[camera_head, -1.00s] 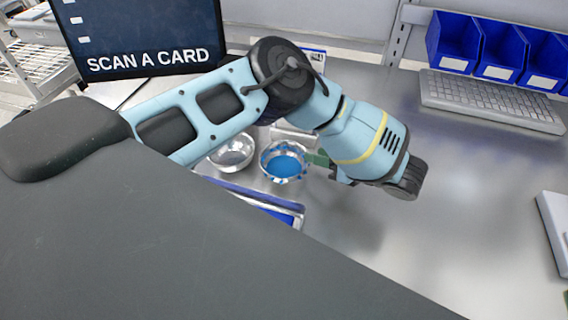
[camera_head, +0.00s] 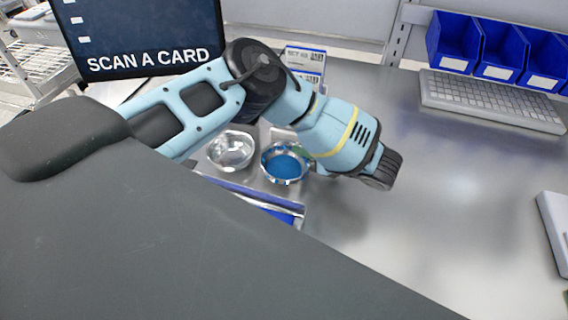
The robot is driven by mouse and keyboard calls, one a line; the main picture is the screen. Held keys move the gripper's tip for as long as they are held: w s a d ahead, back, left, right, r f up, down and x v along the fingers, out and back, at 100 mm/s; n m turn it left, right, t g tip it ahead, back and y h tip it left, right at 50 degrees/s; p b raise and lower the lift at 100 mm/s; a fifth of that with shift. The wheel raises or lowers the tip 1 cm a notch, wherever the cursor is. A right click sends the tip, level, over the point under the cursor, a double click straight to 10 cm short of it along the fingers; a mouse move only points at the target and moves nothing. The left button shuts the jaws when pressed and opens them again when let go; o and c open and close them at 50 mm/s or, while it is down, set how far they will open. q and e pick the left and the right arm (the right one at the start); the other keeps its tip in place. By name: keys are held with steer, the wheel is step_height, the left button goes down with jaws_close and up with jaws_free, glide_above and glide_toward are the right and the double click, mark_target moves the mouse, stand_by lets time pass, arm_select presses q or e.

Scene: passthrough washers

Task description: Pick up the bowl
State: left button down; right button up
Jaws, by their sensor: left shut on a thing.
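A metal bowl with a blue inside (camera_head: 285,168) sits near the middle of the metal work surface. A second, clear or shiny bowl (camera_head: 231,152) stands just left of it. My left arm reaches over from the left, and its gripper (camera_head: 302,153) comes to the blue bowl from the right. Its fingertips are at the bowl's right rim and are shut on it; the wrist hides much of them. I cannot tell any gap between the bowl and the surface. My right gripper is out of view.
A blue-edged tray (camera_head: 275,208) lies in front of the bowls. A screen (camera_head: 150,35) stands at the back left. A keyboard (camera_head: 490,100) and blue bins (camera_head: 500,55) are at the back right.

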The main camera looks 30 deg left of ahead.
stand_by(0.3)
arm_select(q)
step_height(320, 180, up, 10)
stand_by(0.5)
steer(key=shift+f, duration=0.1)
